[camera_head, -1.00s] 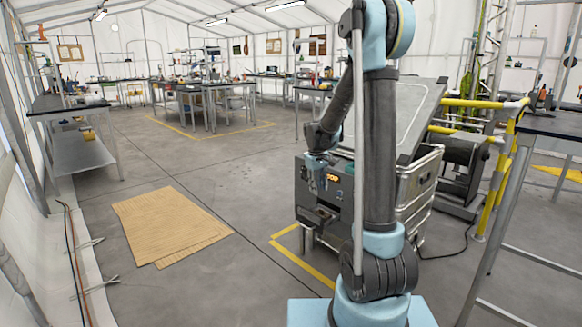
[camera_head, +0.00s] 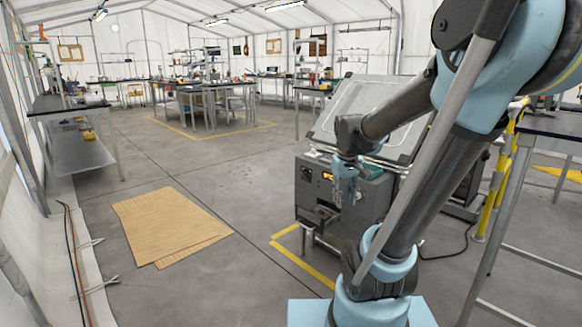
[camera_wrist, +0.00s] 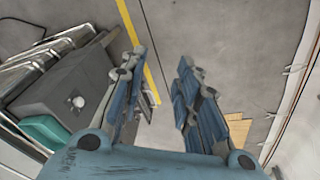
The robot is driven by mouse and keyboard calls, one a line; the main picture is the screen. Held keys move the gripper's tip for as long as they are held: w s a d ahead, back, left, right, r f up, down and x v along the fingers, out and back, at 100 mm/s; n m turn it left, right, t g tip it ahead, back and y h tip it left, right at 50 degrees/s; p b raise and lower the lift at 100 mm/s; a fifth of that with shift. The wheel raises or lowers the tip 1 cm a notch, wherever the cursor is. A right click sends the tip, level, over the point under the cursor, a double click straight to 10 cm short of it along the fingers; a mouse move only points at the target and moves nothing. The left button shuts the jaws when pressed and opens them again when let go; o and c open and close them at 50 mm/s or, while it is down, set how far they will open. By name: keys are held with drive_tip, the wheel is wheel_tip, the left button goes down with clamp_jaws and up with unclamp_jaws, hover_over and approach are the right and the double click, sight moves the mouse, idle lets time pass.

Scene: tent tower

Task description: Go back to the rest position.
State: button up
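My gripper (camera_head: 345,192) hangs at the end of my bent arm in the head view, in front of the dark grey machine. In the wrist view my gripper (camera_wrist: 160,72) points down toward the floor. Its two blue fingers stand well apart, with bare grey floor between them and nothing held. The dark grey machine (camera_head: 372,200) has a small lit orange display and a tilted light-grey lid. It also shows on the left of the wrist view (camera_wrist: 68,92). I cannot tell how far the gripper is from the machine's front.
Flat cardboard sheets (camera_head: 170,222) lie on the floor at left. A metal side table (camera_head: 85,150) stands along the left wall. A dark-topped table (camera_head: 545,128) and yellow railing (camera_head: 497,185) are at right. The middle floor is open. Cables run along the left wall.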

drive_tip(key=s+d+f+m, duration=0.1)
drive_tip(key=s+f, duration=0.5)
drive_tip(key=s, duration=0.8)
drive_tip(key=shift+s+d+m, duration=0.2)
drive_tip(key=shift+s+m, duration=0.2)
drive_tip(key=shift+m, duration=0.4)
drive_tip(key=shift+f, duration=0.1)
drive_tip(key=shift+w+f, duration=0.2)
drive_tip(key=shift+w, duration=0.25)
